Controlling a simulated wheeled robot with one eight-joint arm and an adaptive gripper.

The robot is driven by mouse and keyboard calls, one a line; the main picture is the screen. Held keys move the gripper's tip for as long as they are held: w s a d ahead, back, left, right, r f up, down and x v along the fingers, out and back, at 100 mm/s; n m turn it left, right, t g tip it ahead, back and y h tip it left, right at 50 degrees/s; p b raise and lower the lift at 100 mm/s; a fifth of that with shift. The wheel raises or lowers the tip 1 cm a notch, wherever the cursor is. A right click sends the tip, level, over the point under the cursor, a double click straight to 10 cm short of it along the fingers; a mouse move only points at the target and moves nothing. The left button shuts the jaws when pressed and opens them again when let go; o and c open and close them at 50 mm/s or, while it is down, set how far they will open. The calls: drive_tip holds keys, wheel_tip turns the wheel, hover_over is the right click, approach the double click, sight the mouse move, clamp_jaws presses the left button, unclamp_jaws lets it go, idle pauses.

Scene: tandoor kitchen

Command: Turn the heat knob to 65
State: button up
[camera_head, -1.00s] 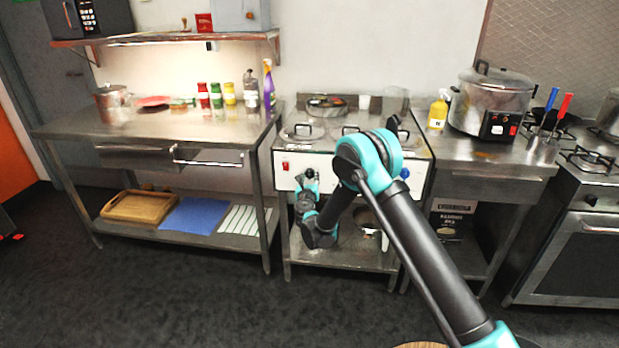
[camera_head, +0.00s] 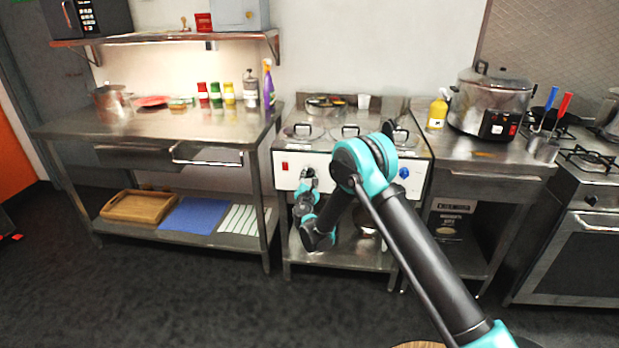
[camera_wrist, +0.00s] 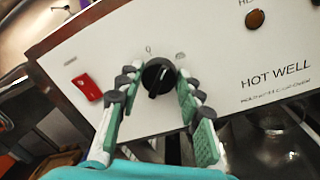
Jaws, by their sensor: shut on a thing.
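The heat knob (camera_wrist: 158,76) is a round black knob with a pale pointer mark, on the white front panel (camera_wrist: 210,50) of the hot well unit. In the wrist view its pointer runs toward the lower edge of the picture. My gripper (camera_wrist: 160,86) is shut on the knob, with one green-padded finger on each side. In the head view my gripper (camera_head: 308,178) is at the left part of the panel and covers the knob. No number scale around the knob is readable.
A red switch (camera_wrist: 86,87) is left of the knob. A brown indicator lamp (camera_wrist: 255,19) and "HOT WELL" lettering are to the right. A blue knob (camera_head: 404,173) is on the panel's right end. Lidded wells (camera_head: 345,136) sit on top. A steel table (camera_head: 150,125) stands at left.

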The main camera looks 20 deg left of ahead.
drive_tip(key=shift+f+m, duration=0.1)
drive_tip(key=shift+m, duration=2.2)
drive_tip(key=o, duration=1.2)
drive_tip(key=shift+c, duration=0.2)
drive_tip(key=shift+s, duration=0.1)
drive_tip(key=v, duration=1.2)
drive_tip(key=shift+a+f, duration=0.1)
